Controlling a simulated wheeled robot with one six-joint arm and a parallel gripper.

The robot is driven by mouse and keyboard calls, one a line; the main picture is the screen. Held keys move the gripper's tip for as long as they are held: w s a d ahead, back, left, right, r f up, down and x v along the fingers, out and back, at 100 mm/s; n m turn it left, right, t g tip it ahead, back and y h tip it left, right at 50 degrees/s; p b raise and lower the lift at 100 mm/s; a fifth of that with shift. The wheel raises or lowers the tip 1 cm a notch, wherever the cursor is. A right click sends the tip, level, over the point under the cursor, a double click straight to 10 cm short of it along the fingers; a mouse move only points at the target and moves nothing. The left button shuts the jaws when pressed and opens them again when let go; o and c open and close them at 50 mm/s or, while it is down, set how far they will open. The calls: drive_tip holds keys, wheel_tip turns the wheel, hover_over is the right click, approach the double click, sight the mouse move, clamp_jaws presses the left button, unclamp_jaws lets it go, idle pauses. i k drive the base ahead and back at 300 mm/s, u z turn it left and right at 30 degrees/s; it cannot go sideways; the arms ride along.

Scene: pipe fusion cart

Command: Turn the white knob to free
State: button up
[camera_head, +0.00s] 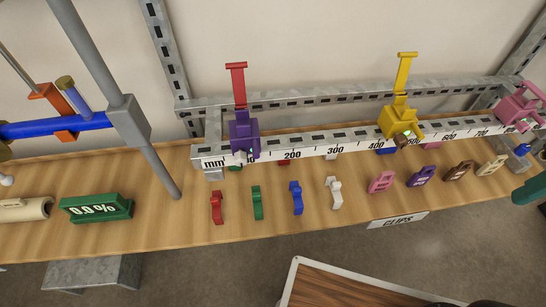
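A small white knob (243,156) shows at the lower front of the purple slider (243,132), which sits on the ruler rail (320,141) near its left end. A red upright (237,84) rises from the slider. The knob is too small to tell which way it is turned. Another small white round piece (6,180) shows at the far left edge, partly cut off. My gripper is not visible in this view.
A yellow slider (400,122) and a pink one (519,106) sit farther right on the rail. Several coloured clips, including a green one (258,202), stand on the wooden shelf (150,220).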

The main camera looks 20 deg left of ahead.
sight(241, 156)
drive_tip(key=k, duration=1.25)
drive_tip(key=u, duration=1.4)
